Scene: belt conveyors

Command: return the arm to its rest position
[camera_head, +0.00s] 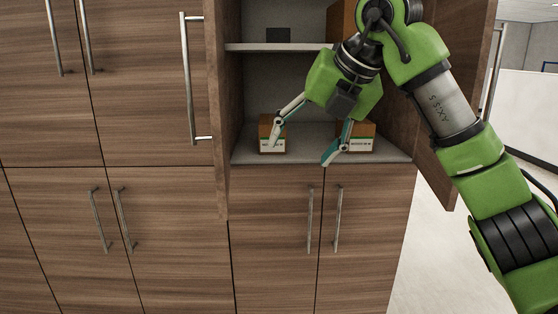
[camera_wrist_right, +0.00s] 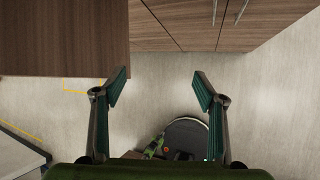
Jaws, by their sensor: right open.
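My right arm comes in from the right in the head view. Its gripper (camera_head: 303,148) is open with nothing between its fingers, in front of the open cabinet's lower shelf. The right gripper also shows in the right wrist view (camera_wrist_right: 160,88), with its fingers wide apart over bare floor. A small brown box (camera_head: 271,146) stands on that shelf behind the left finger. A second brown box (camera_head: 361,143) stands behind the right finger, partly hidden. My left gripper is not in view.
The cabinet shelf (camera_head: 300,158) is bare between the boxes. An open cabinet door (camera_head: 208,80) stands at the left of the opening, another (camera_head: 437,180) at the right, close to my arm. Closed cupboards (camera_head: 60,220) fill the left. Floor (camera_head: 420,240) is free at right.

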